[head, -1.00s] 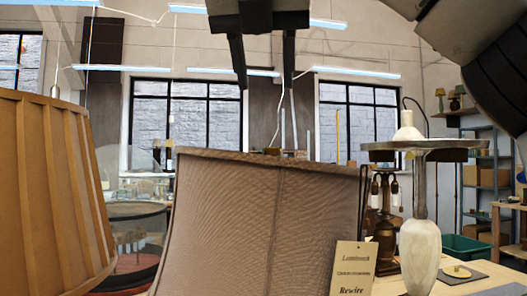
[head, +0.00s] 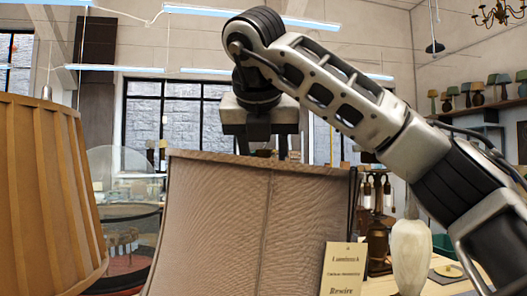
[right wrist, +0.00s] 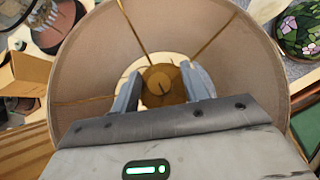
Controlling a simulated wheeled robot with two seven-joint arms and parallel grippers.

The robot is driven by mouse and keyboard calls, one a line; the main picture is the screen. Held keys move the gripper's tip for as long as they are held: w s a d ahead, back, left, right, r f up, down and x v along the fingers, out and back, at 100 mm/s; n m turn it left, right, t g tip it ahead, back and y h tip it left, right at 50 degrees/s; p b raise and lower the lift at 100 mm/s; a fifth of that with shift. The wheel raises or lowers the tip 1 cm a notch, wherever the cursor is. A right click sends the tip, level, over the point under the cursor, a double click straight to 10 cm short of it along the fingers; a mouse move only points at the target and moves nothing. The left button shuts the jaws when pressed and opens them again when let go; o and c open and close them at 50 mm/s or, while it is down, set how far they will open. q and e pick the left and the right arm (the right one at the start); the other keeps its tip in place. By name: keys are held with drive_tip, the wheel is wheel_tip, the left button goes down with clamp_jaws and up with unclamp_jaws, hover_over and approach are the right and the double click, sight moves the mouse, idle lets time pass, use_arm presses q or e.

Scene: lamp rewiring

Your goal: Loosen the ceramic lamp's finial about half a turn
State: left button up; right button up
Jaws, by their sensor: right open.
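The large tan fabric shade (head: 255,225) fills the middle of the head view. In the right wrist view I look down into the shade (right wrist: 75,75), with thin brass spokes meeting at the centre. A round brass finial (right wrist: 160,80) with a dark line on it sits there. My right gripper (head: 263,146) is open over the shade, its fingertips partly hidden behind the top rim. In the right wrist view its fingers (right wrist: 163,90) stand on either side of the finial, with gaps visible. The lamp's body under the shade is hidden. My left gripper is not in view.
A ribbed amber shade (head: 45,190) stands close on the left. A paper tag (head: 342,270) hangs at the shade's front right. A white vase-shaped body (head: 411,255) and a dark lamp base (head: 377,240) stand to the right. A stained-glass shade (right wrist: 300,30) shows at the upper right.

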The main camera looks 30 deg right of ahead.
clamp_jaws()
drive_tip(key=shift+n+y, duration=0.3)
drive_tip(key=n+t+y, duration=0.1)
drive_tip(key=n+y, duration=0.2)
drive_tip(key=n, duration=0.1)
drive_tip(key=shift+b, duration=0.35)
drive_tip(key=n+y, duration=0.5)
drive_tip(key=n, duration=0.1)
drive_tip(key=shift+p, duration=0.35)
drive_tip(key=n+g+y, duration=0.1)
drive_tip(key=n, duration=0.2)
drive_tip(key=n+g+y, duration=0.1)
drive_tip(key=n+y, duration=0.1)
drive_tip(key=n, duration=0.1)
drive_tip(key=shift+g, duration=0.4)
drive_tip(key=n+g+y, duration=0.2)
drive_tip(key=n+g, duration=0.1)
drive_tip(key=n, duration=0.2)
drive_tip(key=shift+n+g, duration=0.3)
drive_tip(key=shift+g, duration=0.2)
